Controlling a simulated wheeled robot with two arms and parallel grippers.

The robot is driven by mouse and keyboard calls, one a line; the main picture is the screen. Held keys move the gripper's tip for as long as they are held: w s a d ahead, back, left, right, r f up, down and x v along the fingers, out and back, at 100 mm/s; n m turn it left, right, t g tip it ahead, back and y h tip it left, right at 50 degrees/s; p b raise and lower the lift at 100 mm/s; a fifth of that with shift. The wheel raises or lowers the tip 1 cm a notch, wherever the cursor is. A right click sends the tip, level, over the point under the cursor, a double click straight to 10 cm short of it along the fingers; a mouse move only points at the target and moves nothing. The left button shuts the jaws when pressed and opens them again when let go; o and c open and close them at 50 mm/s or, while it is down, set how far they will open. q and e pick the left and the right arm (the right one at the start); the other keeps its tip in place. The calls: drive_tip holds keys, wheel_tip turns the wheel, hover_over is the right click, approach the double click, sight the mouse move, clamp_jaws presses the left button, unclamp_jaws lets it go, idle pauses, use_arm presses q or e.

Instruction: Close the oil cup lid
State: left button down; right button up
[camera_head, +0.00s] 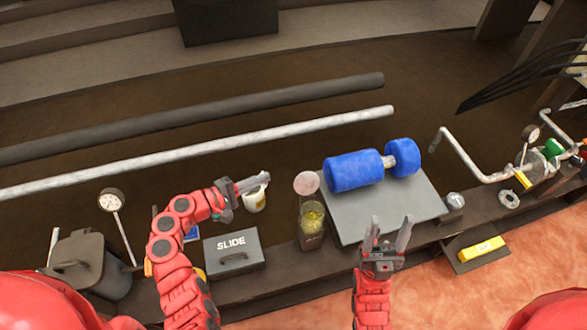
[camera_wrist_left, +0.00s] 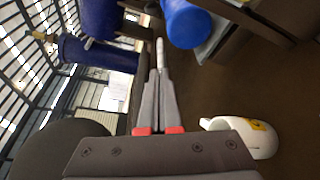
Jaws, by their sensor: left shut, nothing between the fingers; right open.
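The oil cup (camera_head: 312,222) stands upright beside the left edge of the grey plate, with yellowish contents in its clear body. Its round, pinkish lid (camera_head: 306,183) stands raised at the cup's far side, so the cup is open. My left gripper (camera_head: 264,179) is shut and empty, to the left of the lid and apart from it, over a white mug (camera_head: 255,202). In the left wrist view the shut fingers (camera_wrist_left: 159,70) point up the picture, and the oil cup cannot be made out. My right gripper (camera_head: 391,232) is open and empty, in front of the grey plate.
A blue roller (camera_head: 352,172) lies on the grey plate (camera_head: 400,212). A box marked SLIDE (camera_head: 233,253), a grey lidded bin (camera_head: 85,262) and a gauge (camera_head: 111,200) stand left. Pipes run behind. A yellow block (camera_head: 482,249) lies at right.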

sight(305, 181)
use_arm(q)
drive_tip(key=w+d+r+b, duration=0.1)
drive_tip(key=d, duration=0.9)
drive_tip(key=shift+r+h+b, duration=0.2)
drive_tip(key=shift+h+b, duration=0.1)
drive_tip(key=shift+h, duration=0.1)
drive_tip(key=shift+m, duration=0.3)
